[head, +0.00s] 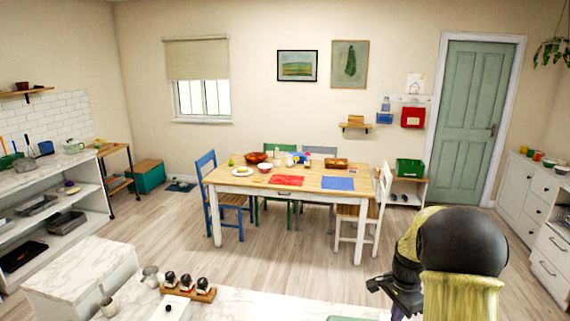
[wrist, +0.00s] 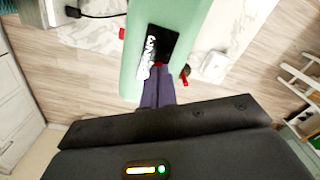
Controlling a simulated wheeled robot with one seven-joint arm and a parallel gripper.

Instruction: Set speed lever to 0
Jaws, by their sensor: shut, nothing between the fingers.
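A mint-green appliance (wrist: 187,18) with a black panel (wrist: 163,45) and white marking fills the middle of the wrist view. Small red parts show at its left edge (wrist: 122,33) and right edge (wrist: 184,78); I cannot tell for sure which is the speed lever or read its setting. My gripper (wrist: 158,75) is shut and empty, its dark fingertips at the panel's lower edge by another bit of red. Whether they touch it is unclear. In the head view my gripper (head: 378,287) is low at the right, and only a green sliver (head: 345,319) shows at the bottom edge.
A black cable (wrist: 100,14) lies to the left in the wrist view. A dining table (head: 335,174) with chairs stands behind, with open floor between.

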